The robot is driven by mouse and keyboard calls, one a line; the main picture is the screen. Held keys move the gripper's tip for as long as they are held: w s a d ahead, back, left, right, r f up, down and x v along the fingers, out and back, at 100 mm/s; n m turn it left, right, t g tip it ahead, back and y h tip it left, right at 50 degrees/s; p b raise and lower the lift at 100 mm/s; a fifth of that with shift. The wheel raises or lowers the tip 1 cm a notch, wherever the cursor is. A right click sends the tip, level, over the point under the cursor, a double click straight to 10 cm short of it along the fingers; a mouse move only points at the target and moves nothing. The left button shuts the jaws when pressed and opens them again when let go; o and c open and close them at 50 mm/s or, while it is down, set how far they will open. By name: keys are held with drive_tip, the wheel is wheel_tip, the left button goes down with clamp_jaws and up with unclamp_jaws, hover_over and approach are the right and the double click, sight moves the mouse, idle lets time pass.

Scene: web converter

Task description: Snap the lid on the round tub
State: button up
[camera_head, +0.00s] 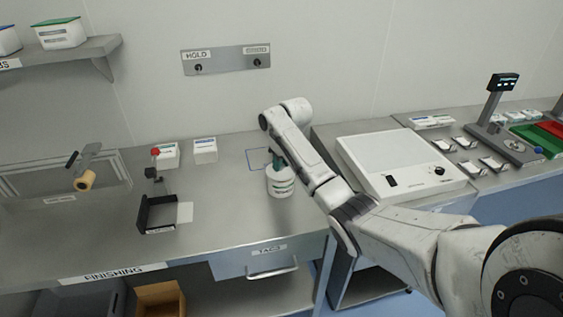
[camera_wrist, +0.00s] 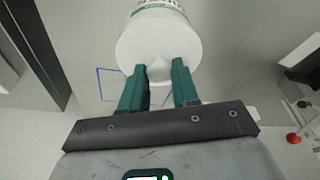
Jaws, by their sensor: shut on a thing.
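The round white tub (camera_head: 281,186), with dark and green print on its side, stands upright on the steel bench. My gripper (camera_head: 277,160) is over the tub, its green fingers pointing down. In the wrist view my gripper (camera_wrist: 160,82) is shut with a small pale peak between the fingertips. This peak seems to belong to the white round lid (camera_wrist: 150,48), which is over the tub's mouth. The printed tub wall shows beyond it. I cannot tell whether the lid is fully seated or only resting.
A blue outlined square (camera_head: 258,159) is marked on the bench behind the tub. A black stand (camera_head: 158,212) and two white boxes (camera_head: 205,150) are to the left. A large white flat machine (camera_head: 395,163) is to the right. The bench front is clear.

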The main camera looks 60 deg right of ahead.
idle(0.4)
drive_tip(key=o, duration=1.1)
drive_tip(key=shift+o, duration=0.4)
drive_tip(key=o, duration=0.4)
drive_tip(key=shift+r, duration=3.5)
drive_tip(key=shift+c, duration=0.5)
